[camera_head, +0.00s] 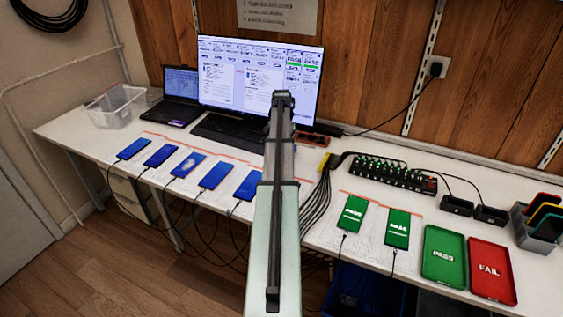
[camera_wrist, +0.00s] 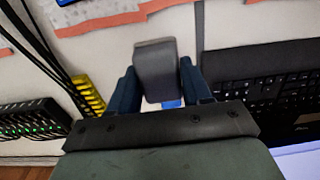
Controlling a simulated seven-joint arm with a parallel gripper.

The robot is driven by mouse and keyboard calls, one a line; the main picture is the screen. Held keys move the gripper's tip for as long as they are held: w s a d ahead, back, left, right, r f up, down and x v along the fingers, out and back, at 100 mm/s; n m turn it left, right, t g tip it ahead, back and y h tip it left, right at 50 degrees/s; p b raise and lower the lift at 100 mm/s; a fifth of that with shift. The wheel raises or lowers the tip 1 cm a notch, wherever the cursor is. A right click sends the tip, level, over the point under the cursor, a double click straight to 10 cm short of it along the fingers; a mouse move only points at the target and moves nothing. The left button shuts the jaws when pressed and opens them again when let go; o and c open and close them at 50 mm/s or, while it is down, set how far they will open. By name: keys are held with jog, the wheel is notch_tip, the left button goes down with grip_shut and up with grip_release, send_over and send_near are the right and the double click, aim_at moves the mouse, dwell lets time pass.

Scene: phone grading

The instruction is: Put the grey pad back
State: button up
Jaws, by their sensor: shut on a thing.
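My gripper (camera_wrist: 158,82) shows in the wrist view with its two dark blue fingers on either side of a grey block, which looks like the grey pad (camera_wrist: 155,58). The fingers are shut on it, above the white table between the keyboard and the cables. In the head view my arm hides the gripper and the pad. A grey holder (camera_head: 524,234) with several coloured-edged pads or trays stands at the table's far right.
The black keyboard (camera_wrist: 268,82) is beside my gripper. A powered hub (camera_head: 392,174) with cables stands right of centre. Phones lie on paper sheets along the front. Green PASS (camera_head: 444,256) and red FAIL (camera_head: 491,270) trays lie at right.

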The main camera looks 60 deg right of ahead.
jog(key=shift+f, duration=3.6)
jog(key=shift+f, duration=0.1)
jog(key=o, duration=1.1)
notch_tip(320, 180, up, 12)
jog(key=shift+r, duration=0.15)
